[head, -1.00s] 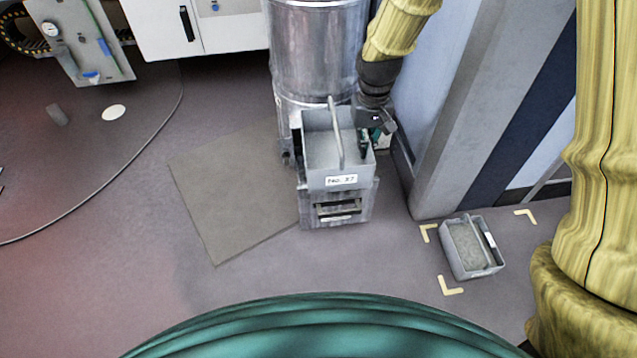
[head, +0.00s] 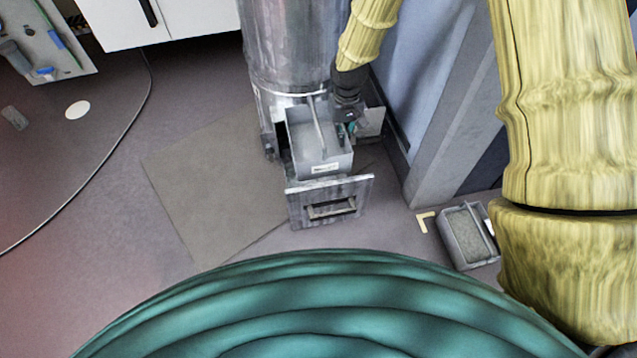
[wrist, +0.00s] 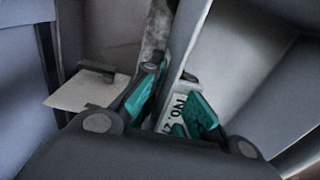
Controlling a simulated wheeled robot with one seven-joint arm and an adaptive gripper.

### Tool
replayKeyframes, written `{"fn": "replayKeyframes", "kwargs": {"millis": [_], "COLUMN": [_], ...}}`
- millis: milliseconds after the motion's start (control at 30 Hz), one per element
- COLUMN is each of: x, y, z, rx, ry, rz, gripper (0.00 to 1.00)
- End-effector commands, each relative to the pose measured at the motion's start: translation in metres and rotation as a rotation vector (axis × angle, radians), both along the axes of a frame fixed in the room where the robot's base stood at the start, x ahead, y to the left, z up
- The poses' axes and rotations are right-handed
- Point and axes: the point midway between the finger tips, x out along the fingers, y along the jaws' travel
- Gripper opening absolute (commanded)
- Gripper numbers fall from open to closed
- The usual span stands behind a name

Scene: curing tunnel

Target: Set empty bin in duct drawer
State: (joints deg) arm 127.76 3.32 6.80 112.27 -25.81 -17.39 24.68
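The grey bin (head: 321,165) with a handle bar and a white label sits low inside the pulled-out duct drawer (head: 295,208), behind its front panel. It looks upright and its visible inside is empty. My gripper (head: 346,130) is at the bin's right-hand side, one teal finger on each side of its edge. In the wrist view my gripper (wrist: 175,82) has its fingers close around a grey edge of the bin, beside the printed label (wrist: 180,104). Whether the bin's base rests on the drawer floor is hidden.
A second grey bin (head: 448,242), filled with grey material, stands on the floor at right beside yellow corner marks (head: 425,221). The metal duct (head: 290,50) rises behind the drawer. A flat mat (head: 200,195) lies left. A wall post (head: 440,150) stands close right.

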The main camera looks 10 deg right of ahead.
Motion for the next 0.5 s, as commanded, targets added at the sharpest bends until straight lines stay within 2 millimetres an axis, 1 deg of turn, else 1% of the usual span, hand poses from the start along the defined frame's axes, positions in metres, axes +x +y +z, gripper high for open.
{"fn": "replayKeyframes", "kwargs": {"millis": [33,100,200,300,400,500], "x": [0.001,0.002,0.003,0.004,0.003,0.003], "y": [-0.001,-0.003,-0.005,-0.006,-0.008,-0.008], "z": [-0.02,-0.041,-0.067,-0.086,-0.098,-0.106], "rx": [0.004,0.008,0.013,0.019,0.022,0.024], "ry": [0.003,0.003,0.003,0.002,0.002,0.002], "rz": [0.0,0.002,0.004,0.004,0.004,0.004], "gripper": [0.0,0.0,0.0,0.0,0.0,0.0]}}
